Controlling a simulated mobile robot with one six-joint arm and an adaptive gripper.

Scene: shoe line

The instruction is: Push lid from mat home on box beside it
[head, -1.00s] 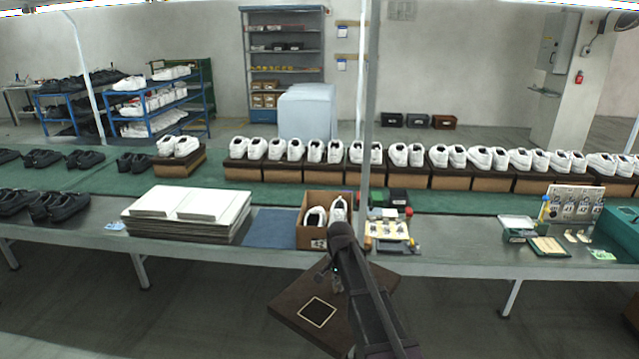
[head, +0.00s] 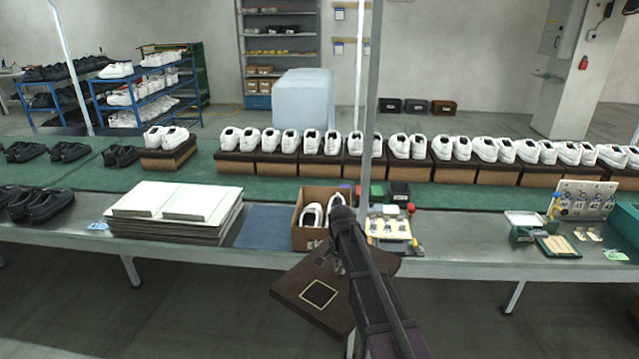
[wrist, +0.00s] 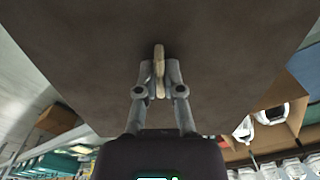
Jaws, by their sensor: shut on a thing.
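The lid (head: 320,293) is a dark brown panel with a pale square outline, held tilted in the air in front of the table edge. My gripper (wrist: 159,72) is shut on a small pale tab on the lid, whose broad brown face (wrist: 80,50) fills much of the wrist view. In the head view my arm hides the lid's right part. The open brown box (head: 306,239) holds white shoes and stands on the table behind the lid. The blue mat (head: 264,227) lies bare just left of the box.
A stack of white-topped flat boards (head: 175,212) stands left of the mat. A tray of small parts (head: 388,228) and small bins (head: 399,195) sit right of the box. A thin upright post (head: 369,110) rises near the box. White shoes on boxes line the green belt behind.

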